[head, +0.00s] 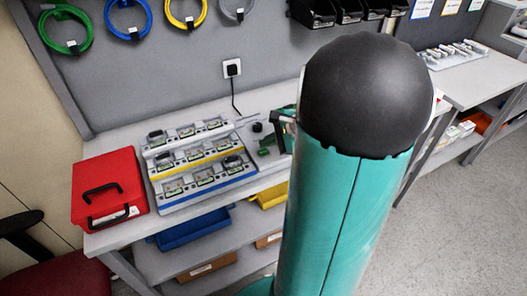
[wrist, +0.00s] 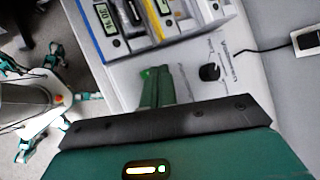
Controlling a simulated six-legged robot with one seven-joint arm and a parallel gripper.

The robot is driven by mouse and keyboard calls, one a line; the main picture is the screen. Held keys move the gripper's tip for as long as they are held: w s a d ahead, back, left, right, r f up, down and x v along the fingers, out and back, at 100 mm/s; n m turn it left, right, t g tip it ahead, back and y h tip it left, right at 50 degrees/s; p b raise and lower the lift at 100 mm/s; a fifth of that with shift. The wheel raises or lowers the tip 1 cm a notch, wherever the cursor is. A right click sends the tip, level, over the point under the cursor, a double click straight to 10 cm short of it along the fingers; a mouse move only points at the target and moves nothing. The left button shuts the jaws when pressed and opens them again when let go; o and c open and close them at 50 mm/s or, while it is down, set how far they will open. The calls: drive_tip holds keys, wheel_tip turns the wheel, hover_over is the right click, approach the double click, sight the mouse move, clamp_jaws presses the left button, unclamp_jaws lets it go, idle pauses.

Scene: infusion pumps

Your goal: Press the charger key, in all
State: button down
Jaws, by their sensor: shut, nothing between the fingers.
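A stepped rack (head: 160,207) with blue, yellow and pale tiers stands on the bench, holding several small pumps (head: 205,177) with displays. Part of it also shows in the wrist view, with pump displays (wrist: 114,45) facing up. Right of the rack is a white panel with a round black knob (head: 257,127); the knob also shows in the wrist view (wrist: 210,72). I cannot tell which part is the charger key. My gripper (wrist: 158,72) is shut and empty over the panel, beside the knob; my arm hides part of it in the head view.
A red case (head: 108,190) stands left of the rack. A black plug (head: 232,68) with a hanging cable is on the wall behind. Blue and yellow bins (head: 195,230) sit under the bench. Coiled cables (head: 66,30) and black trays hang on the wall.

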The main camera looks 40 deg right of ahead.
sight(267, 153)
drive_tip(key=shift+f, duration=0.15)
drive_tip(key=shift+f, duration=0.3)
drive_tip(key=shift+f, duration=0.4)
idle(0.6)
drive_tip(key=shift+r, duration=0.85)
drive_tip(key=shift+r, duration=2.5)
